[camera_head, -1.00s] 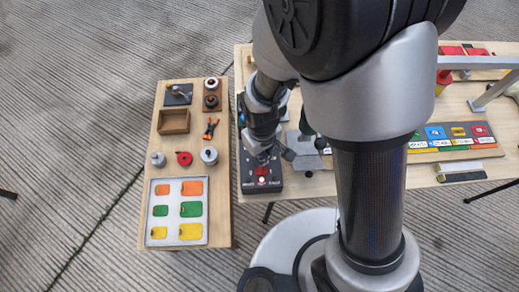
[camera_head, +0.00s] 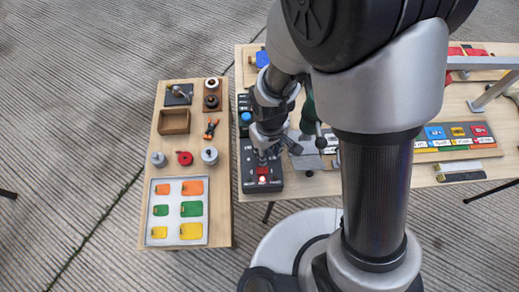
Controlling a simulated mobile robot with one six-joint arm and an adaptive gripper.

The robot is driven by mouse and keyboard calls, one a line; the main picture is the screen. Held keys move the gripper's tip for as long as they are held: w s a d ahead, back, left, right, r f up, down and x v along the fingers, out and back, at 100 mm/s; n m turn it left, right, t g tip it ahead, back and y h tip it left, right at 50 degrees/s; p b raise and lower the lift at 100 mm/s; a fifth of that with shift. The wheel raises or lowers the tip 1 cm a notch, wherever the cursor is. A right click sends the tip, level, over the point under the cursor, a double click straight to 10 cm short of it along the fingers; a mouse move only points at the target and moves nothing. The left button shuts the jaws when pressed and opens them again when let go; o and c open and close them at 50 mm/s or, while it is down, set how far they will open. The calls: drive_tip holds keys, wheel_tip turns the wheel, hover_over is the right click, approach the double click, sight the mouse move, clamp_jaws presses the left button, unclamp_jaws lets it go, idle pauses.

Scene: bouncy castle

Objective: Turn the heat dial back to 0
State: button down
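A dark control box (camera_head: 248,186) with white markings lies at the left end of the larger wooden table. It bears a red lit part (camera_head: 263,172) and a small white spot near its front edge. My gripper (camera_head: 264,160) points down over this box, just behind the red part. The heat dial cannot be made out; my gripper may hide it. The fingertips are too small and dark to tell whether they are apart or touching anything. A blue round knob (camera_head: 245,117) shows on a dark unit behind the box.
A smaller wooden table (camera_head: 222,225) at left holds a tray of coloured patches (camera_head: 180,238), an open wooden box (camera_head: 174,121), spools and orange pliers (camera_head: 211,129). Coloured cards (camera_head: 459,131) and a grey metal frame (camera_head: 492,92) stand at right. My arm covers the middle.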

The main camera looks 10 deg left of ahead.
drive_tip(key=c, duration=2.3)
unclamp_jaws()
drive_tip(key=shift+w+d+f, duration=0.2)
drive_tip(key=shift+f, duration=0.25)
drive_tip(key=shift+o, duration=1.4)
drive_tip(key=shift+w+f, duration=0.1)
drive_tip(key=shift+w, duration=0.25)
clamp_jaws()
drive_tip(key=shift+w+d, duration=0.1)
drive_tip(key=shift+w, duration=0.05)
drive_tip(key=shift+s+d, duration=0.25)
drive_tip(key=shift+s, duration=0.05)
wheel_tip(320, 180, up, 6)
drive_tip(key=p, duration=0.5)
drive_tip(key=shift+a, duration=0.1)
drive_tip(key=shift+s+r, duration=0.1)
drive_tip(key=shift+r, duration=0.1)
